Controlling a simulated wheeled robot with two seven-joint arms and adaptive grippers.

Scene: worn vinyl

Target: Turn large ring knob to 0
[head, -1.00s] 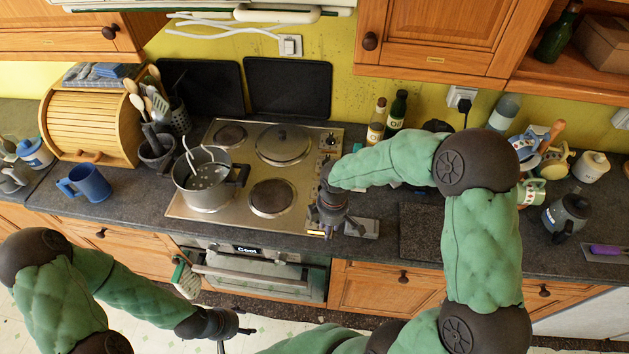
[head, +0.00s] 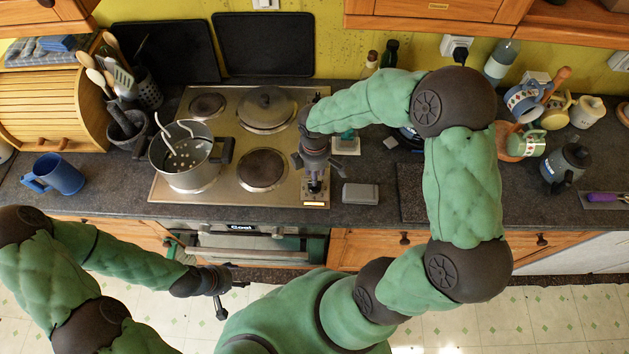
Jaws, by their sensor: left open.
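The steel hob (head: 225,150) has a control strip (head: 316,203) along its right side. The knobs on it are small and mostly hidden by my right arm, so I cannot tell which is the large ring knob or where it points. My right gripper (head: 315,184) points down over the front part of this strip. Its fingers are too small and dark to show whether they are open or touch a knob. My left gripper (head: 228,291) is open and empty, low in front of the oven and away from the hob.
A pot (head: 186,160) with a slotted utensil stands on the front left burner. A lid (head: 265,108) covers the back right burner. A small grey box (head: 361,194) lies right of the hob. A blue mug (head: 54,176) stands on the left counter. The oven front (head: 250,242) is below.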

